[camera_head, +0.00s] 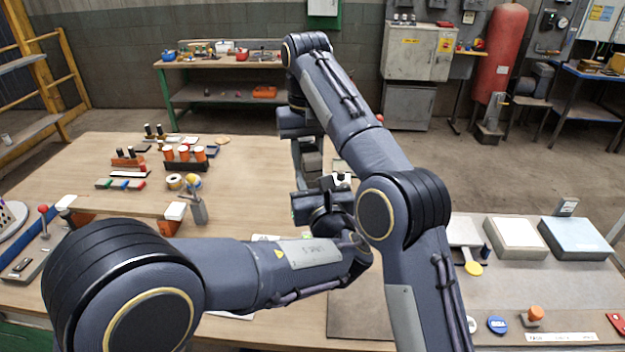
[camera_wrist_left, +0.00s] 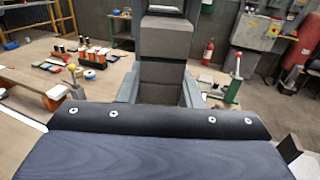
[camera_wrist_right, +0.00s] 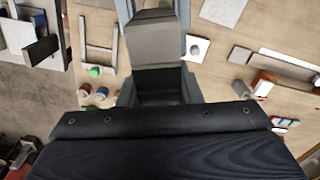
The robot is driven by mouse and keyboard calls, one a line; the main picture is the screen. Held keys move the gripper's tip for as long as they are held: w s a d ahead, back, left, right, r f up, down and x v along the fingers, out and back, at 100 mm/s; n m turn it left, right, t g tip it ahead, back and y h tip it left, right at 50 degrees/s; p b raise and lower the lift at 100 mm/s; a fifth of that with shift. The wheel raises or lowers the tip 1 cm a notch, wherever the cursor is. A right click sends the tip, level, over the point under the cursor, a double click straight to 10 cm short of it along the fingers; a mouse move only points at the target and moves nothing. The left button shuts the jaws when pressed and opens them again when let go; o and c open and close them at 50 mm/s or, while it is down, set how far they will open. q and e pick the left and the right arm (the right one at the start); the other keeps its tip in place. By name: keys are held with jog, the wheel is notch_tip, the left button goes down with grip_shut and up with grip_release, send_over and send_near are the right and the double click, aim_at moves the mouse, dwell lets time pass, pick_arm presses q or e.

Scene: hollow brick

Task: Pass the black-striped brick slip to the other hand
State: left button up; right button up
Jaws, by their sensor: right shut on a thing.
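My right arm reaches out over the table and its gripper (camera_head: 309,160) hangs down near the middle of the head view. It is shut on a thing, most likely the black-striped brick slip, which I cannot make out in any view. In the right wrist view the grey jaw parts (camera_wrist_right: 155,55) hide what is between them. My left gripper (camera_head: 322,203) is close below the right one in the head view, partly covered by my arms. In the left wrist view grey blocks (camera_wrist_left: 165,60) fill the middle, and I cannot tell whether the left jaws are open.
Several colour-marked strips (camera_head: 120,184) lie on the wooden table at left, near orange-and-white cylinders (camera_head: 184,153).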

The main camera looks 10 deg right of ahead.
pick_arm(q)
jog(key=shift+c, duration=1.8)
pick_arm(e)
jog(key=o, duration=1.2)
